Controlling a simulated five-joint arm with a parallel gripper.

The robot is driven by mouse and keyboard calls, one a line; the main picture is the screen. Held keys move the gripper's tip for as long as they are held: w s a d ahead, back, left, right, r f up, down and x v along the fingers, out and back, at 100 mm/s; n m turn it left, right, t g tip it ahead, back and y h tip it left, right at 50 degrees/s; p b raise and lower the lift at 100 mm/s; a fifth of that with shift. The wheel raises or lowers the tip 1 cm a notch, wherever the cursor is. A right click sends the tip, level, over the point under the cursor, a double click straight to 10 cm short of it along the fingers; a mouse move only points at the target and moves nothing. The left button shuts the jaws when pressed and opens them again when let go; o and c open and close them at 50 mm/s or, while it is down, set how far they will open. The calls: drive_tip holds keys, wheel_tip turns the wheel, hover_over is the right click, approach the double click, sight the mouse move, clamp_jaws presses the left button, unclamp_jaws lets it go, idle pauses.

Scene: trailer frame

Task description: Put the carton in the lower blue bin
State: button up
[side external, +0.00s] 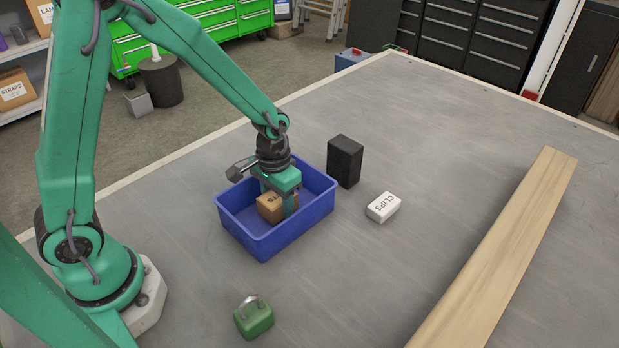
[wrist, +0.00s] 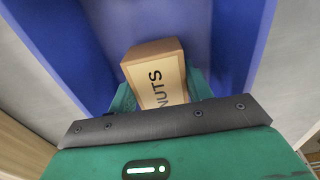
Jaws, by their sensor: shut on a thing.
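The carton (side external: 269,207) is a small brown box. In the wrist view the carton (wrist: 157,77) shows a pale label with the letters "NUTS". My gripper (side external: 279,205) points down inside the blue bin and is shut on the carton, with a finger on each side of it. The blue bin (side external: 285,240) is an open box on the grey table; its blue wall also fills both sides of the wrist view (wrist: 65,50). The carton is inside the bin's walls, low down. I cannot tell whether it touches the bin floor.
A black box (side external: 345,161) stands just right of the bin. A white box marked CLIPS (side external: 383,207) lies farther right. A green padlock-shaped block (side external: 254,318) sits in front. A long wooden beam (side external: 500,250) lies along the right. The table between bin and beam is mostly clear.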

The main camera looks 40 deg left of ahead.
sight(277, 196)
drive_tip(key=shift+f, duration=0.9)
drive_tip(key=shift+f, duration=0.15)
drive_tip(key=o, duration=1.2)
wheel_tip(277, 196, up, 12)
drive_tip(key=shift+f, duration=0.25)
drive_tip(key=shift+r, duration=0.45)
drive_tip(key=shift+r, duration=0.1)
